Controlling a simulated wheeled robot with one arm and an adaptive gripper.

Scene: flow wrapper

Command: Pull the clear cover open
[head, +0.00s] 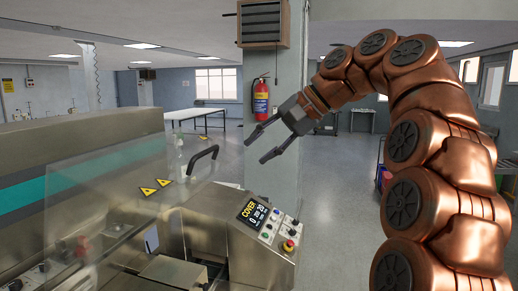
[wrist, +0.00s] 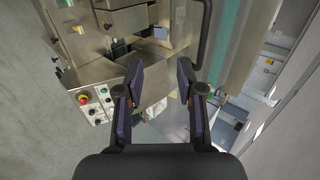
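The clear cover (head: 100,205) is a transparent panel over the metal flow wrapper at the left of the head view, with yellow warning triangles on it. Its black curved handle (head: 200,155) stands near the cover's right edge. My gripper (head: 257,151) is open and empty, in the air up and to the right of the handle in the head view. In the wrist view my gripper (wrist: 160,74) shows its two fingers apart with nothing between them. The dark handle (wrist: 206,32) lies beyond and right of the fingers there. The cover's edges are hard to make out in the wrist view.
A control panel (head: 267,222) with a display reading COVER and a red button sits on the machine's front right; it also shows in the wrist view (wrist: 92,104). A pillar (head: 272,130) with a fire extinguisher (head: 261,98) stands behind. Open floor (head: 338,225) lies to the right.

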